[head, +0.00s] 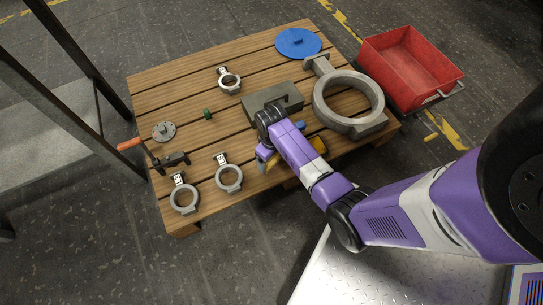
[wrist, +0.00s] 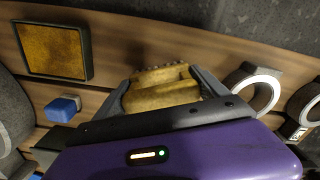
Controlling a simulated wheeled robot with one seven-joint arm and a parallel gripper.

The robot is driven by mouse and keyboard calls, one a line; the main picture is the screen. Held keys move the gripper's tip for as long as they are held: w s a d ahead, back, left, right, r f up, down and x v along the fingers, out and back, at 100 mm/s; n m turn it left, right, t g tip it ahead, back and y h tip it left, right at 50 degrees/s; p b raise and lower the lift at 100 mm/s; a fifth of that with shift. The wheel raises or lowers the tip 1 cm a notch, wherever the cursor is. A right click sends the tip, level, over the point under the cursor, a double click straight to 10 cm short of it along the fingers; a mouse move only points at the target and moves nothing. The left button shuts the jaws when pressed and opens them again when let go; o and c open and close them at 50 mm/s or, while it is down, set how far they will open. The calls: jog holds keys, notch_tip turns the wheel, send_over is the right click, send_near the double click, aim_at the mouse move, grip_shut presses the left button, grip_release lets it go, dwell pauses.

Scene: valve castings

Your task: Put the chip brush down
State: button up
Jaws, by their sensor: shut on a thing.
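The chip brush, a tan-yellow block with a rougher far edge, sits between the two fingers of my gripper (wrist: 163,86) in the wrist view (wrist: 160,97). The gripper is shut on it. In the head view my gripper (head: 267,160) is low over the front edge of the wooden pallet (head: 190,124), and only a small yellow part of the brush shows (head: 273,161). My wrist hides the rest. I cannot tell whether the brush touches the boards.
Right of the gripper are a dark-framed yellow-brown pad (wrist: 53,50) and a small blue block (wrist: 62,108). A ring casting (head: 228,178) stands to the left. Behind are a grey block (head: 285,97) and a large ring casting (head: 318,97). A red bin (head: 405,65) is beyond the pallet.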

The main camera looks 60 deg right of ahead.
jog(key=o, duration=1.2)
notch_tip(320, 180, up, 12)
jog(key=p, duration=0.6)
jog(key=shift+r, duration=0.1)
jog(key=shift+s+a+f, duration=0.2)
jog(key=shift+a, duration=0.05)
jog(key=s+a+r+n+t+h, duration=0.1)
jog(key=s+a+r+t+h, duration=0.15)
jog(key=s+a+t, duration=0.6)
jog(key=s+a+r+t+y, duration=0.1)
jog(key=s+a+r+t, duration=0.2)
jog(key=r, duration=1.1)
jog(key=s+a+r+n+t+y, duration=0.1)
jog(key=s+a+r+t, duration=0.2)
jog(key=r, duration=1.1)
jog(key=s+a, duration=0.3)
jog(key=shift+s+a, duration=0.25)
jog(key=shift+a, duration=0.15)
jog(key=shift+r+t+y, duration=0.1)
jog(key=shift+t+y, duration=0.15)
